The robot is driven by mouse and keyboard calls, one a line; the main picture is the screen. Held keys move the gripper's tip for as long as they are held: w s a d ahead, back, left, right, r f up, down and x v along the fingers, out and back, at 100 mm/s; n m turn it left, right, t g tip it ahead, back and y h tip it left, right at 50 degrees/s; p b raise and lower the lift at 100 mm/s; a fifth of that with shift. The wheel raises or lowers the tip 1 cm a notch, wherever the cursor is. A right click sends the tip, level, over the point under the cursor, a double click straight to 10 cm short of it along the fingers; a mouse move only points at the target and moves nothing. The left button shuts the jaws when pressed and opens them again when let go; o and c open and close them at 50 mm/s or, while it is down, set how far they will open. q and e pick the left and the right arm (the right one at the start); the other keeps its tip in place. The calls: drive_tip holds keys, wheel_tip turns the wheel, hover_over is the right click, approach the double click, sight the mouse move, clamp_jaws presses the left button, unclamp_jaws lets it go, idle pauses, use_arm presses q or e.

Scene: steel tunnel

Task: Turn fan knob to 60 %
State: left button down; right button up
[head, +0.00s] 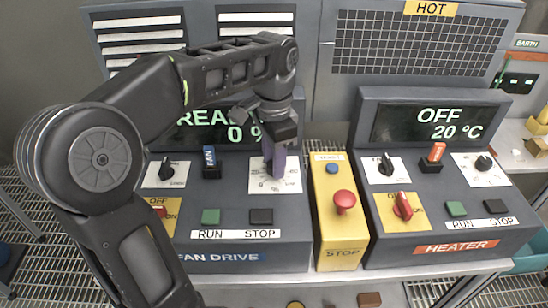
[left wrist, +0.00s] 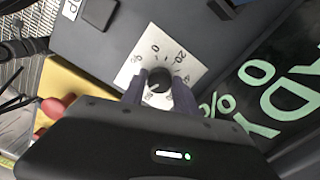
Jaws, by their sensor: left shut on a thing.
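The fan knob (left wrist: 159,80) is a round black knob on a white dial plate (left wrist: 178,52) with printed numbers, including 0 and 20. My left gripper (left wrist: 158,90) is shut on it, with one finger on each side. In the head view my left gripper (head: 275,165) comes down onto the dial plate (head: 290,182) and hides the knob. The fan drive display (head: 215,128) is partly covered by my arm; its visible text reads "REA" and "0 %". My right gripper is not in view.
Green RUN (head: 211,216) and dark STOP (head: 261,216) buttons sit below the dial. A yellow box with a red stop button (head: 344,200) stands just right. The heater panel (head: 440,180) reads OFF, 20 °C. A blue FAN switch (head: 210,162) is left of the dial.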

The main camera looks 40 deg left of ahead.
use_arm(q)
drive_tip(key=m, duration=0.5)
drive_tip(key=shift+w+r+m+p, duration=0.1)
drive_tip(key=shift+m+p, duration=0.2)
drive_tip(key=shift+p, duration=0.1)
drive_tip(key=shift+m, duration=2.2)
drive_tip(key=c, duration=0.9)
unclamp_jaws()
drive_tip(key=shift+c, duration=0.2)
